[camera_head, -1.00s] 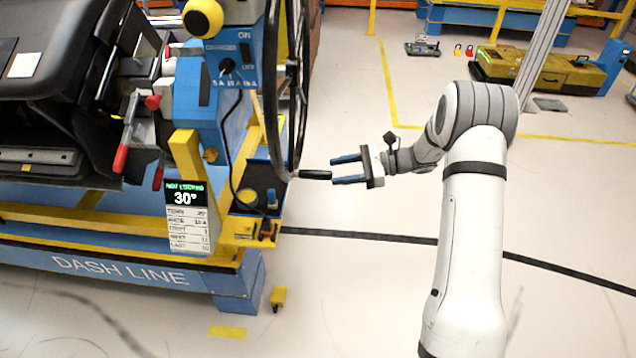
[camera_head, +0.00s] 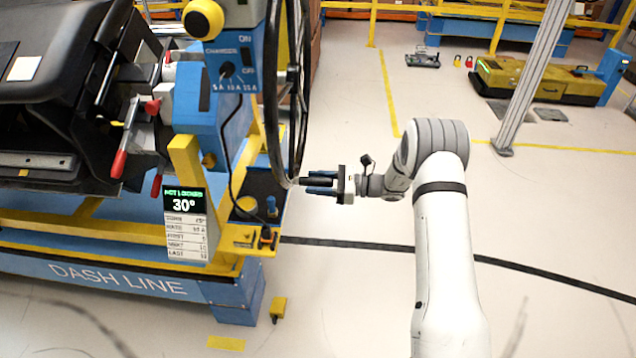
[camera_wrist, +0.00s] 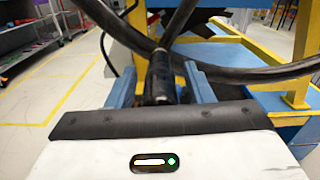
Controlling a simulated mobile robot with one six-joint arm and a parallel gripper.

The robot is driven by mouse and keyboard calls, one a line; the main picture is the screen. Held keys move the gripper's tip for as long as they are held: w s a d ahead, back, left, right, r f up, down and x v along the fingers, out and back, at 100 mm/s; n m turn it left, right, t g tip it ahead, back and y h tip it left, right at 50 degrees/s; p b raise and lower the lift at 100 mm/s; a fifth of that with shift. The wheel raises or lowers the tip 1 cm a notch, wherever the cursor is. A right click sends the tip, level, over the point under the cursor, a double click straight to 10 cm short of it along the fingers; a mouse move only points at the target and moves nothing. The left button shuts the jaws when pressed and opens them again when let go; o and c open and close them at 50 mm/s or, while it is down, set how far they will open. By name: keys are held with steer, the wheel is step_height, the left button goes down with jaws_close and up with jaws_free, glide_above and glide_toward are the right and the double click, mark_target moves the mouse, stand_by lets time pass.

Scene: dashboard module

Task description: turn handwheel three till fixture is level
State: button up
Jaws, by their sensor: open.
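The handwheel (camera_head: 303,100) is a large dark ring seen nearly edge-on at the right of the blue and yellow stand. Its black crank handle (camera_head: 309,181) sticks out to the right from the lower rim. My gripper (camera_head: 312,183) is open, its two blue fingers on either side of the handle. In the wrist view the handle (camera_wrist: 161,80) lies between the fingers, with gaps at the sides, and the wheel rim (camera_wrist: 230,73) crosses behind. The display (camera_head: 184,200) reads 30° with a green line that looks like "NOT LOCKED". The fixture holds a dark dashboard module (camera_head: 60,80) at the left.
Red-tipped levers (camera_head: 120,163) stand left. A grey post (camera_head: 530,80) rises at the right.

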steer(key=shift+a, duration=0.1)
steer(key=shift+c, duration=0.6)
jaws_close()
